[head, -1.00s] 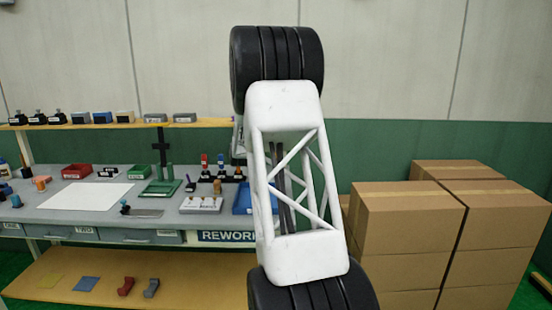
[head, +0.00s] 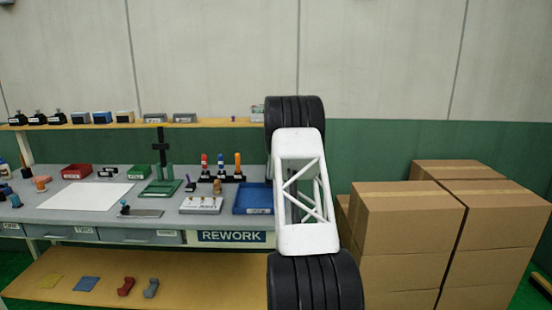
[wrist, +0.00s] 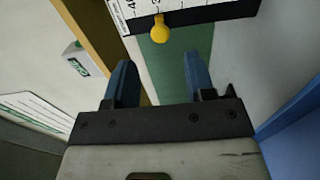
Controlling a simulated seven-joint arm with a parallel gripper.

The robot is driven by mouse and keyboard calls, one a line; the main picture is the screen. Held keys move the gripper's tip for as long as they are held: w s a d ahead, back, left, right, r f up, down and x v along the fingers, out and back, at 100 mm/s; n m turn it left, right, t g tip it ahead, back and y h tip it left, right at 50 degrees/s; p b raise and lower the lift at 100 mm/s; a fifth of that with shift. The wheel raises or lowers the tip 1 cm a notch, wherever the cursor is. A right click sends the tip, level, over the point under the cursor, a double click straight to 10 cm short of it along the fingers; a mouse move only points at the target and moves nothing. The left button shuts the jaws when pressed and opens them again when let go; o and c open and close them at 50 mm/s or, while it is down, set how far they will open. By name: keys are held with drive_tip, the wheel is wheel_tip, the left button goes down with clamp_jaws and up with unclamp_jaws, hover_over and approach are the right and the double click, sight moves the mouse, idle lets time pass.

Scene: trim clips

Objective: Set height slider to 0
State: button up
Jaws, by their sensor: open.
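In the wrist view a yellow knob (wrist: 160,28) sits at a white scale strip (wrist: 143,14) with printed numbers on a dark panel at the top edge. It looks like the height slider, but its label is cut off, and I cannot tell the knob's reading. My gripper (wrist: 158,66) is open and empty, its two blue fingers apart and pointing towards the knob. The knob is beyond the fingertips, not between them. In the head view my gripper is hidden by my arm, and I cannot make out the slider there.
Cardboard boxes (head: 405,210) stand stacked at the right. A blue surface (wrist: 292,128) fills the wrist view's lower right.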

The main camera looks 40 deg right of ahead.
drive_tip(key=shift+w+d, duration=0.1)
drive_tip(key=shift+d, duration=0.05)
idle(0.3)
drive_tip(key=shift+x, duration=3.7)
drive_tip(key=shift+c, duration=0.2)
drive_tip(key=shift+f, duration=0.1)
clamp_jaws()
